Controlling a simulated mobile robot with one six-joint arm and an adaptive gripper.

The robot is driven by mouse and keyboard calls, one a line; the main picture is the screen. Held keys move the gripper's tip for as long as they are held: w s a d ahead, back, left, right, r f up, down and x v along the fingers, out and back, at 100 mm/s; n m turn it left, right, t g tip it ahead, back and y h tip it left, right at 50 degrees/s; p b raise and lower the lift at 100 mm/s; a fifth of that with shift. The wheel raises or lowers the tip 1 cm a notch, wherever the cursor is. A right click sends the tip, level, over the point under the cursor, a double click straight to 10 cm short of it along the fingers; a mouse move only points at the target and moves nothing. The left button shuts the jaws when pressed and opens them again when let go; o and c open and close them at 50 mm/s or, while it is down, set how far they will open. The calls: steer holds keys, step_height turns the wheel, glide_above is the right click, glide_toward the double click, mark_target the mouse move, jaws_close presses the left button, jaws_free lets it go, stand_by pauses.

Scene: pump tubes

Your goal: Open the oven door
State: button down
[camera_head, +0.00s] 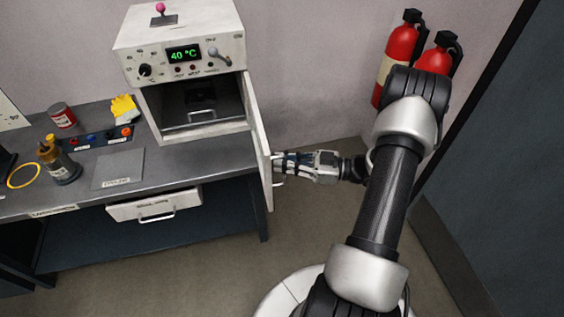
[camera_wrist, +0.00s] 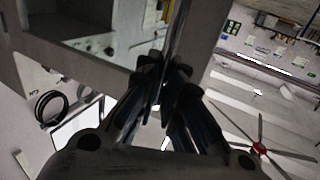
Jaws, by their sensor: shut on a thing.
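The oven (camera_head: 190,70) is a white box at the back end of the bench, with a display reading 40 °C. Its door (camera_head: 258,150) stands wide open, swung out from the right side toward me and seen almost edge-on. The dark cavity (camera_head: 203,100) with a rack is exposed. My gripper (camera_head: 277,167) is on the door's right, outer face, shut at the handle; the fingers largely hide the handle. In the wrist view, my fingertips (camera_wrist: 163,88) close together by the grey door (camera_wrist: 195,35).
The grey bench (camera_head: 150,165) holds a red can (camera_head: 61,116), yellow gloves (camera_head: 124,108), a brown bottle (camera_head: 58,162) and a flat plate (camera_head: 119,169). A drawer (camera_head: 155,206) hangs below. Red fire extinguishers (camera_head: 398,55) stand by the wall at right. The floor right of the door is clear.

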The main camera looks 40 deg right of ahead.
steer(key=shift+r, duration=0.2)
steer(key=c, duration=1.7)
jaws_free()
steer(key=v, duration=1.2)
steer(key=shift+f, duration=0.1)
